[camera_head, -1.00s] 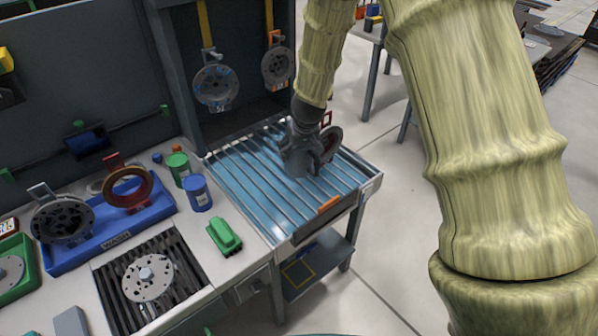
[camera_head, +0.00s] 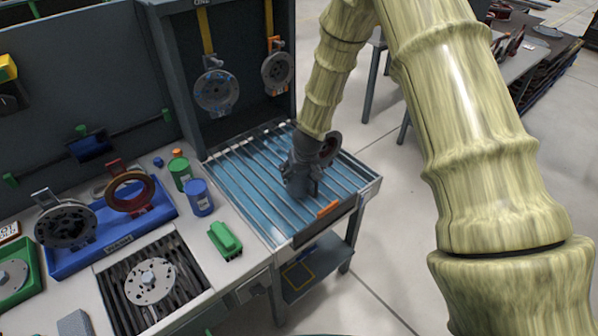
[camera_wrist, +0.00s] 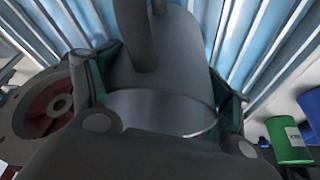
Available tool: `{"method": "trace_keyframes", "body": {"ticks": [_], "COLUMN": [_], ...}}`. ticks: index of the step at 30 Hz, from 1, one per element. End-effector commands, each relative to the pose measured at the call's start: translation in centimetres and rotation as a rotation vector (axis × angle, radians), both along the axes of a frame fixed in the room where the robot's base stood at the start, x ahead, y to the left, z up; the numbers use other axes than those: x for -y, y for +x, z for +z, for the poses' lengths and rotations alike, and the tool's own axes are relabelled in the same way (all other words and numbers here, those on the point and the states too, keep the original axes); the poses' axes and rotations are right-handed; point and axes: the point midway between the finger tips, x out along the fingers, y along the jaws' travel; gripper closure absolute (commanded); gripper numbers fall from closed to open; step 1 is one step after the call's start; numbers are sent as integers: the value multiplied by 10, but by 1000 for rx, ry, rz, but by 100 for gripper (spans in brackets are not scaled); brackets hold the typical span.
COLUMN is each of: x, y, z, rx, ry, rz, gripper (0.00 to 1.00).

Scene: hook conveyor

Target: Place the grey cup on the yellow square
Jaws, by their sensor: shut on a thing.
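The grey cup (camera_wrist: 186,58) is between my gripper's fingers in the wrist view, with its curved handle and pale round rim showing. My gripper (camera_head: 301,180) is shut on it, over the blue slatted table (camera_head: 235,185) in the head view. There the cup is hard to tell from the dark gripper, and I cannot tell whether it touches the slats. A yellow square outline (camera_head: 299,275) shows on the low shelf under the slatted table, apart from the gripper.
A red and grey round part (camera_wrist: 42,112) is close beside my gripper. An orange block (camera_head: 327,208) is on the slatted table's front edge. Green (camera_head: 180,173) and blue (camera_head: 199,198) cans and a green object (camera_head: 225,240) stand on the left counter.

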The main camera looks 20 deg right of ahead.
Motion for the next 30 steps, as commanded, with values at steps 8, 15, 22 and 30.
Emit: {"method": "trace_keyframes", "body": {"ticks": [8, 15, 22, 30], "x": [0, 0, 0, -1], "y": [0, 0, 0, -4], "z": [-3, -2, -2, 11], "rx": [0, 0, 0, 2], "ry": [0, 0, 0, -1], "rz": [1, 1, 1, 3], "gripper": [75, 1, 1, 1]}}
